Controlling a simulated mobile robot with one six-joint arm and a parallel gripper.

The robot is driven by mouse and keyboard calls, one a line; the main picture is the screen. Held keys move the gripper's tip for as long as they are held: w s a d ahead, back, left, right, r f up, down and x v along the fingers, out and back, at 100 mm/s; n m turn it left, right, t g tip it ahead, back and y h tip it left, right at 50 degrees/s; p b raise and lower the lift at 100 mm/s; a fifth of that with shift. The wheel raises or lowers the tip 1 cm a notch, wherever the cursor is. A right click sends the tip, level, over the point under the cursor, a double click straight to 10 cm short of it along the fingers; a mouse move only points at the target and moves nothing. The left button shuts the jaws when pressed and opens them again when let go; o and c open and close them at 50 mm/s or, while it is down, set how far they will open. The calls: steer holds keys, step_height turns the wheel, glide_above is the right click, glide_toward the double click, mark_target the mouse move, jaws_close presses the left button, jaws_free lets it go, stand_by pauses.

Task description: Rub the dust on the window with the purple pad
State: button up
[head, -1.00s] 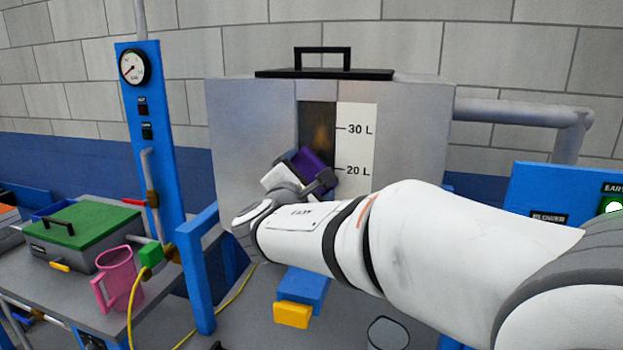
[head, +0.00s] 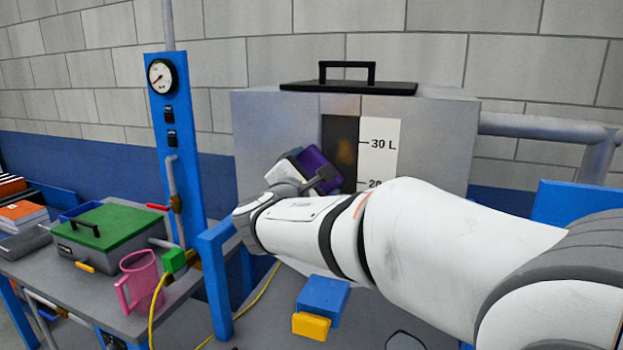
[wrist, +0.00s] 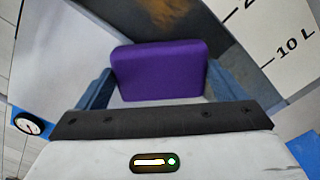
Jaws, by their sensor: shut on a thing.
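The purple pad (head: 316,168) is held in my gripper (head: 312,174) at the lower left part of the tank's dark window (head: 341,140). In the wrist view the purple pad (wrist: 159,70) sits between the two blue-grey fingers of my gripper (wrist: 158,84). A brown dusty patch (head: 347,152) shows on the window to the right of the pad, and the dust (wrist: 178,14) also shows beyond the pad in the wrist view. I cannot tell whether the pad touches the glass. My arm hides the window's lower part.
A white scale (head: 379,150) borders the window on its right. A black-handled lid (head: 348,87) tops the grey tank (head: 445,135). A blue gauge post (head: 178,125) stands left. A pink mug (head: 138,282) and green-lidded box (head: 95,228) are on the left bench.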

steer(key=shift+s+d+b, duration=0.45)
steer(key=shift+d+b, duration=0.25)
steer(key=shift+d, duration=0.5)
steer(key=shift+s+d+b, duration=0.4)
steer(key=shift+d+b, duration=0.3)
steer(key=shift+d, duration=0.5)
steer(key=shift+s+d+b, duration=0.45)
steer(key=shift+d+b, duration=0.25)
steer(key=shift+d, duration=0.6)
steer(key=shift+r+p, duration=1)
steer(key=shift+r, duration=0.4)
steer(key=shift+w+a+f, duration=0.1)
steer(key=shift+w+a, duration=0.35)
steer(key=shift+a, duration=0.8)
steer(key=shift+w+a+r, duration=0.1)
steer(key=shift+w+a, duration=0.3)
steer(key=shift+a, duration=0.8)
steer(key=shift+w+a+f, duration=0.1)
steer(key=shift+w+a, duration=0.35)
steer(key=shift+a, duration=0.8)
steer(key=shift+s+b, duration=0.1)
steer(key=shift+b, duration=0.2)
steer(key=shift+b+v, duration=0.75)
steer(key=shift+v, duration=2.15)
